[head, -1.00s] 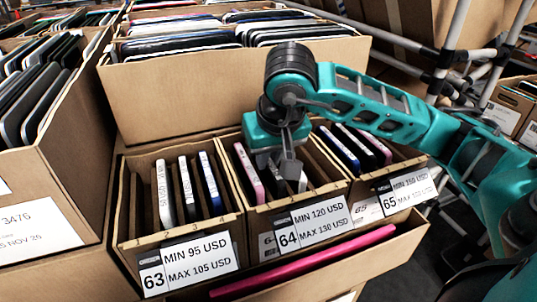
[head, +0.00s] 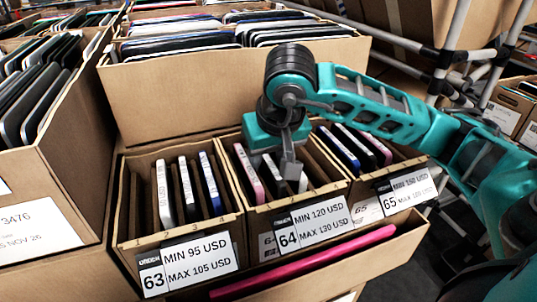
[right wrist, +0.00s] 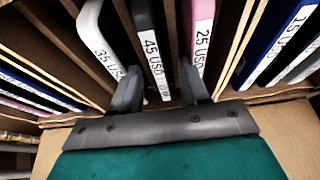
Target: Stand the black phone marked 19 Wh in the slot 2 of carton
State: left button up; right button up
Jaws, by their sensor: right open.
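My right gripper (head: 289,172) is over the carton marked 64 (head: 277,205), pointing down into it. In the right wrist view, its two open fingers (right wrist: 160,90) stand on either side of a dark phone labelled 45 USD (right wrist: 143,20). A white phone labelled 35 USD (right wrist: 92,30) and a pink phone labelled 25 USD (right wrist: 203,20) flank it. I cannot read 19 Wh on any phone. The carton marked 63 (head: 132,240) has numbered slots. My left gripper is not in view.
The carton marked 65 (head: 402,165) holds several phones at the right. Larger boxes of devices (head: 230,88) stand behind and at the left. Metal rack poles (head: 452,50) rise at the upper right.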

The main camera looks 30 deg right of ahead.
jog(key=w+r+p+v, duration=0.1)
jog(key=p+v, duration=0.9)
jog(key=v, duration=1.1)
jog(key=shift+w+d+r, duration=0.2)
jog(key=shift+w+d, duration=0.1)
jog(key=shift+w, duration=0.55)
